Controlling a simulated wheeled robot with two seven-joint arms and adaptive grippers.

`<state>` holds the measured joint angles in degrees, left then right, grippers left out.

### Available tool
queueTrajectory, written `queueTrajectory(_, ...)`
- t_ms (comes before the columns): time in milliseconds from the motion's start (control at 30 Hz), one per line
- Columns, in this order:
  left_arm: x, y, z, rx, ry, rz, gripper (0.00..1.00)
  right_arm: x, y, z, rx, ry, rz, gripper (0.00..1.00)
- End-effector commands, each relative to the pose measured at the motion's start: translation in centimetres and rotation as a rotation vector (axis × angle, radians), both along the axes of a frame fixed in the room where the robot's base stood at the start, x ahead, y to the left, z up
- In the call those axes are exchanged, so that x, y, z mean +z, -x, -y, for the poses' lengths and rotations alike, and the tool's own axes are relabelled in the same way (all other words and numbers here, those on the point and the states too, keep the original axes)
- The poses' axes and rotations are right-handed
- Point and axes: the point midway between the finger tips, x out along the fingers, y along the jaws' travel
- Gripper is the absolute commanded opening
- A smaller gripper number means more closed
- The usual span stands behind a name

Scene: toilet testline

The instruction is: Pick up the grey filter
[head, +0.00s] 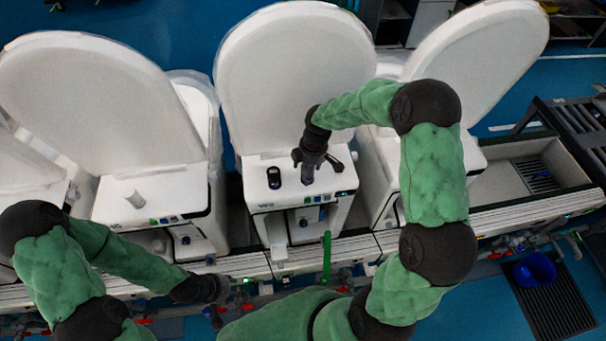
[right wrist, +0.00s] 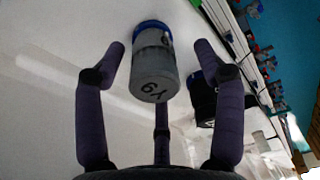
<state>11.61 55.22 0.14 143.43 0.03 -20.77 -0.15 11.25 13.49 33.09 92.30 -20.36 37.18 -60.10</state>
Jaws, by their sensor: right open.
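The grey filter (right wrist: 154,72) is a grey cylinder with a blue band at one end and dark marks on its near end. In the right wrist view it sits between the spread fingers of my right gripper (right wrist: 160,52), with gaps on both sides. In the head view my right gripper (head: 314,160) is open above the white top of the middle toilet unit (head: 262,165); it largely hides the filter there. My left gripper (head: 212,290) is low at the left, by the front pipes; its fingers are too dark to read.
A black item (head: 274,177) stands left of my right gripper on the same top; a dark blue-black object (right wrist: 203,98) is right of the filter in the wrist view. Raised white lids (head: 292,75) stand behind. A green upright part (head: 326,258) is in front.

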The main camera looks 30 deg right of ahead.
Motion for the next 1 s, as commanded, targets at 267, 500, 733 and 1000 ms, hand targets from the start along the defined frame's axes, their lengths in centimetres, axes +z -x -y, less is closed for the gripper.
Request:
queueTrajectory(267,0.0,0.0,0.0,0.0,0.0,0.0,0.4,0.0,0.0,0.0,0.0,0.0,0.0,0.39)
queueTrajectory(500,0.0,0.0,0.0,0.0,0.0,0.0,0.4,0.0,0.0,0.0,0.0,0.0,0.0,0.09)
queueTrajectory(733,0.0,0.0,0.0,0.0,0.0,0.0,0.4,0.2,0.0,0.0,0.0,0.0,0.0,0.09)
queueTrajectory(1000,-0.1,0.0,0.0,0.0,0.0,0.0,0.4,2.5,-0.1,0.0,0.001,0.001,0.003,0.09)
